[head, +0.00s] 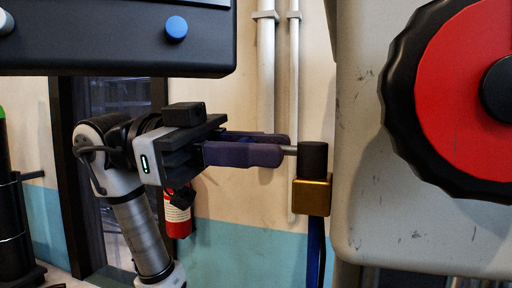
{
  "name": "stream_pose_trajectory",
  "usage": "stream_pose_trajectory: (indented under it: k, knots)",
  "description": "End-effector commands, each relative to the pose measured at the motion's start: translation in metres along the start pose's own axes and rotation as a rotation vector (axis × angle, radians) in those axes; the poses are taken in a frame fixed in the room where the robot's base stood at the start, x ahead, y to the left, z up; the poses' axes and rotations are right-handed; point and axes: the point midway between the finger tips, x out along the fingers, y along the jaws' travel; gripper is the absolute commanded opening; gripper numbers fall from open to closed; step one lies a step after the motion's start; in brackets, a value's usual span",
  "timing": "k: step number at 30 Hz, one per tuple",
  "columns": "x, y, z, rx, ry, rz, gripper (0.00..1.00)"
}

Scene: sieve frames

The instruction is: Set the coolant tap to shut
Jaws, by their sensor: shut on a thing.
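The coolant tap has a brass block (312,196) with a black round cap (313,158) on top, beside the grey machine's left edge. A short grey lever (290,150) sticks out from the cap toward the left, about level. My gripper (283,147) comes from the left with its purple fingers shut on the lever. The fingers hide most of the lever. No marking for the tap's open or shut setting can be made out.
A grey machine housing (385,220) with a large red and black handwheel (455,100) stands close on the right. A dark panel with a blue button (176,28) hangs above my arm. White pipes (266,70) run down the wall behind. A blue hose (316,250) hangs below the tap.

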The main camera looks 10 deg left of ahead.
Motion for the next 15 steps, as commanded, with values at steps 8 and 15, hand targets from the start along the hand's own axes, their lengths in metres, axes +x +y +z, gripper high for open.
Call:
stream_pose_trajectory:
  k: [8, 15]
  knots:
    - [-0.0003, -0.0007, -0.0012, -0.001, 0.005, -0.001, 0.38]
    - [-0.0001, -0.0004, -0.0005, -0.001, 0.002, -0.001, 0.38]
